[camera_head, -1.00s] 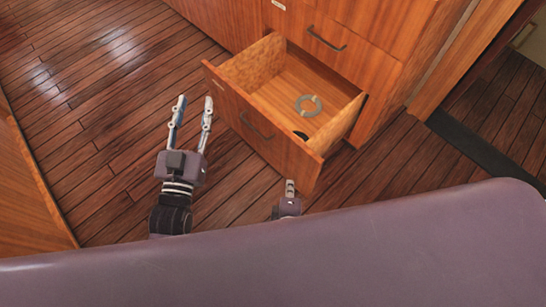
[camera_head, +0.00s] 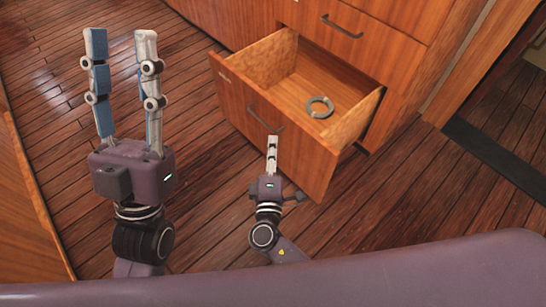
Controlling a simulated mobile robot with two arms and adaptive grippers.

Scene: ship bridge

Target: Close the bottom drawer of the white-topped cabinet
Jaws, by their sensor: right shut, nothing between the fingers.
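The wooden cabinet (camera_head: 385,80) stands at the upper right; its white top is out of view. Its bottom drawer (camera_head: 245,113) is pulled well out, with a dark handle on its front. A grey ring (camera_head: 320,107) lies inside the drawer. My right gripper (camera_head: 272,141) is shut and empty, its fingertips at the drawer front just below the handle. I cannot tell whether they touch it. My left gripper (camera_head: 120,36) is open and empty, raised to the left of the drawer, apart from it.
A closed drawer with a handle (camera_head: 342,26) is above the open one. Wooden panelling (camera_head: 30,210) borders the left edge. The plank floor (camera_head: 200,150) is clear between it and the drawer. A dark threshold strip (camera_head: 490,155) lies at the right.

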